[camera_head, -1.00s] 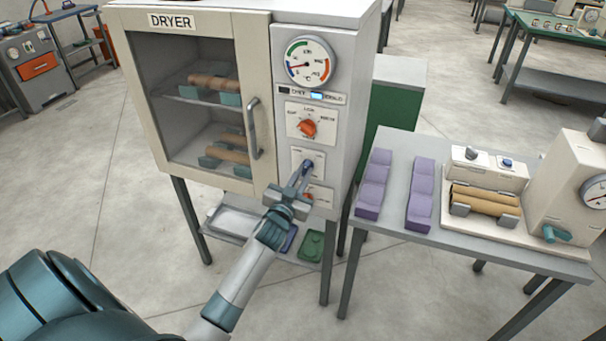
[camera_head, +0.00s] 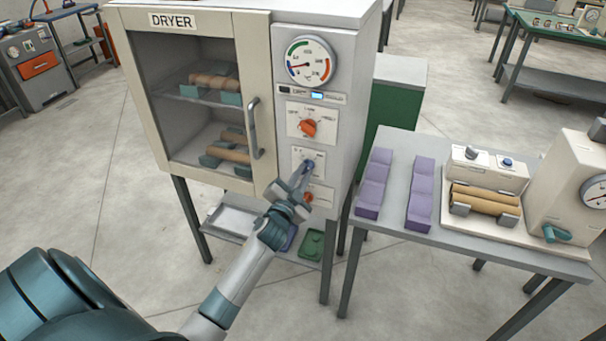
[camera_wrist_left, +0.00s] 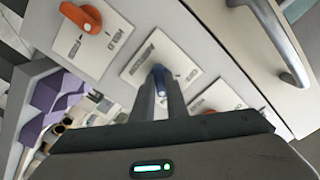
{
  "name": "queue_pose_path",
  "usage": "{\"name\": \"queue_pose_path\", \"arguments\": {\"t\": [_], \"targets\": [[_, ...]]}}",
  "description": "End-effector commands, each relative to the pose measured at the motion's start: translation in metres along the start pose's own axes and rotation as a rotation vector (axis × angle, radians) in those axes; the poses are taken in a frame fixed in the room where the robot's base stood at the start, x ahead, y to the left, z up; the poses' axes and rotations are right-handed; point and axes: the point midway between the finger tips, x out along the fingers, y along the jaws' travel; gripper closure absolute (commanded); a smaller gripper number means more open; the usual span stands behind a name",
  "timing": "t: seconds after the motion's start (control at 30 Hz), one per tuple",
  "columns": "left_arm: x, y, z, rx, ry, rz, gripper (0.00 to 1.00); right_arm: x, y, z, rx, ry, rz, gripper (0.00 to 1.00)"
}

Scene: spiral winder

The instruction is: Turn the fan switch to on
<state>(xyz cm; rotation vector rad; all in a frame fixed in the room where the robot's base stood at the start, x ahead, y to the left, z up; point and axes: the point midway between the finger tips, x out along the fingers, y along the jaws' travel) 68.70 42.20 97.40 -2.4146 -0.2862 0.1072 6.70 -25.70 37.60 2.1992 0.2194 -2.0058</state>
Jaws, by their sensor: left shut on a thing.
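The dryer (camera_head: 341,60) stands at the centre, with a control panel down its right side. A small blue knob (camera_head: 308,164) sits on a white plate (camera_head: 318,157) below an orange knob (camera_head: 308,128). My left gripper (camera_head: 302,175) is at this blue knob. In the left wrist view the gripper (camera_wrist_left: 161,92) has its fingers closed on the blue knob (camera_wrist_left: 159,72), whose plate lettering is too blurred to read. I take it as the fan switch, though I cannot read its label. My right gripper is not in view.
The dryer door (camera_head: 258,60) is shut, with a metal handle (camera_head: 254,128) left of the panel. A lower orange knob (camera_head: 308,197) lies just beneath my fingers. A table (camera_head: 400,150) with purple blocks (camera_head: 420,195) stands to the right.

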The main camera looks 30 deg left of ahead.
Motion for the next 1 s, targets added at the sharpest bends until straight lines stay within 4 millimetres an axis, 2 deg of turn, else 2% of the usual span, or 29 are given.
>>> {"name": "queue_pose_path", "arguments": {"t": [0.2,0.23,0.3,0.73,1.0], "targets": [[0.000,-0.001,-0.001,0.003,0.003,-0.001,1.00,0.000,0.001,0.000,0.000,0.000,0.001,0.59],[0.000,-0.001,-0.001,0.003,0.003,-0.002,0.80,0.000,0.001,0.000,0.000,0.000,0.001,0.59],[0.000,-0.001,-0.001,0.003,0.002,-0.001,0.69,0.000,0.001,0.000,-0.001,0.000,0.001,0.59],[-0.004,0.000,0.001,0.000,0.000,0.000,0.69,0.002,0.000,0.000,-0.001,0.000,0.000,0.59],[-0.031,0.002,0.002,0.002,0.001,0.001,0.69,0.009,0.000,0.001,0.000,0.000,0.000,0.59]]}}
